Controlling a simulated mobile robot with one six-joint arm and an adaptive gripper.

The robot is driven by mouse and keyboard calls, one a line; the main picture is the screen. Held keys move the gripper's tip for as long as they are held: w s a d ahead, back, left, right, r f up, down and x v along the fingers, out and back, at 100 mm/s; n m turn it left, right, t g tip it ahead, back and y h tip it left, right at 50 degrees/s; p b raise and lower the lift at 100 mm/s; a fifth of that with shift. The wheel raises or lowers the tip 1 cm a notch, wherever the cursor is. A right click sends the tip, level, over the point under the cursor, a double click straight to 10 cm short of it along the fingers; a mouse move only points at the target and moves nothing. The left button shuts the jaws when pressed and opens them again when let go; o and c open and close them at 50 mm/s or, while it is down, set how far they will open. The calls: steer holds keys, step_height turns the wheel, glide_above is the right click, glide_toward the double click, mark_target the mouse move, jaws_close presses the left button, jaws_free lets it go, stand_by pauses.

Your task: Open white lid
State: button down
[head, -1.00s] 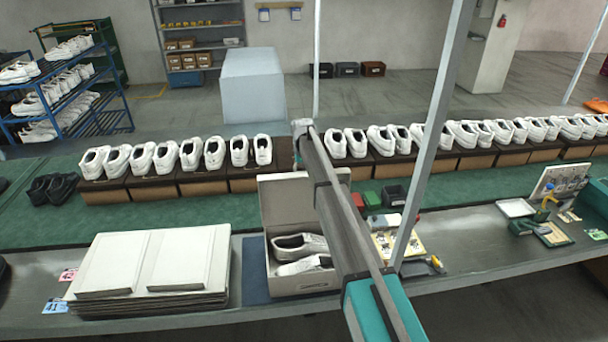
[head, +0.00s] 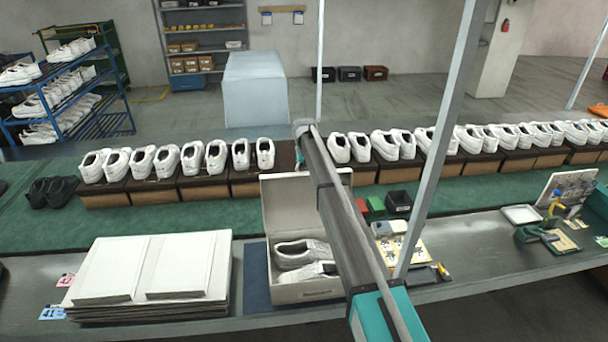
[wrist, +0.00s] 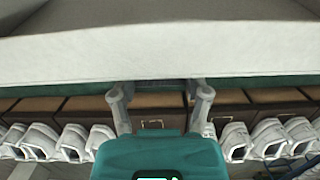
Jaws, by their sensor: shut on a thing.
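The white lid (head: 289,205) stands roughly upright at the back of the shoe box (head: 305,291). The box is open at the top, and a pair of white shoes (head: 302,253) shows inside it. In the wrist view the lid (wrist: 160,55) spans the upper part as a broad pale panel. My gripper (wrist: 160,88) is shut on the lid's edge, with one finger at each side of the middle. In the head view my gripper is mostly hidden behind my arm and the lid.
White shoes on brown boxes (head: 205,188) line the green belt (head: 220,222) behind the lid. A stack of white panels (head: 150,268) lies left of the box. A grey post (head: 436,140) rises to the right. Small dark, green and red bins (head: 398,201) stand near the lid.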

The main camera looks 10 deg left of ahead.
steer(key=shift+c, duration=0.2)
jaws_free()
